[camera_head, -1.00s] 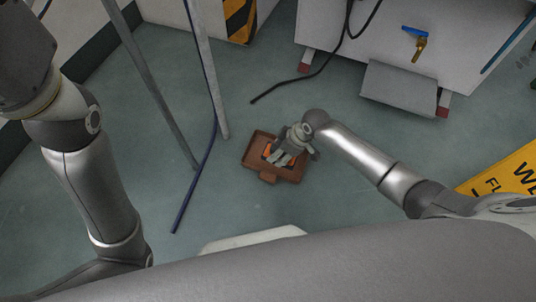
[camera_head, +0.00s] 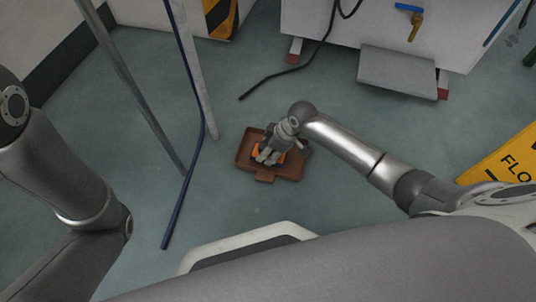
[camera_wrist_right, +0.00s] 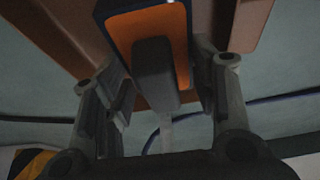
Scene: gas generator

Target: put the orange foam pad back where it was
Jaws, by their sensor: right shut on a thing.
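The orange foam pad (camera_head: 282,158) is at the brown tray (camera_head: 290,174) on the floor, mostly covered by my right gripper (camera_head: 267,158). In the right wrist view the pad (camera_wrist_right: 185,60) shows an orange face with a dark blue edge. The brown tray (camera_wrist_right: 250,25) shows behind the pad there. I cannot tell whether the pad touches the tray's bottom. My left arm shows at the left, but its gripper is out of view.
A white cabinet (camera_head: 370,25) with a grey step (camera_head: 400,72) is at the back. A yellow sign (camera_head: 505,155) stands at the right. Floor in front is clear.

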